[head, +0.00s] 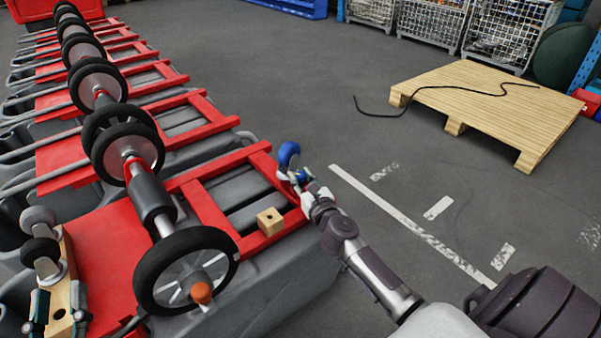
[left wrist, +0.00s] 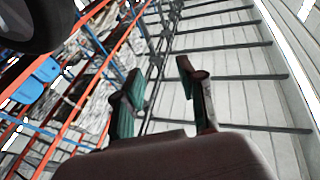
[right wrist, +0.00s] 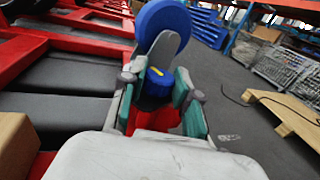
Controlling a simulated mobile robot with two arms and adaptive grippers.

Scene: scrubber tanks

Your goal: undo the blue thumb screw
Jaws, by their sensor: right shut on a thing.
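The blue thumb screw (right wrist: 157,82), a round knob with a yellow mark on top, sits between the fingers of my right gripper (right wrist: 160,103) in the right wrist view. In the head view my right gripper (head: 299,180) is at the right corner of the nearest red frame, shut on the screw (head: 302,176). A blue wheel (right wrist: 165,24) stands just beyond the knob and also shows in the head view (head: 288,154). The screw's lower part is hidden. My left gripper (head: 57,308) is at the lower left of the head view; in the left wrist view (left wrist: 158,90) its fingers are apart and empty.
A wooden block with a hole (head: 270,221) rests on the near red frame (head: 205,205). Black wheels on an axle (head: 186,281) stand left of it. More scrubber tanks line up behind. A wooden pallet (head: 490,105) with a black cable lies right; grey floor between is clear.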

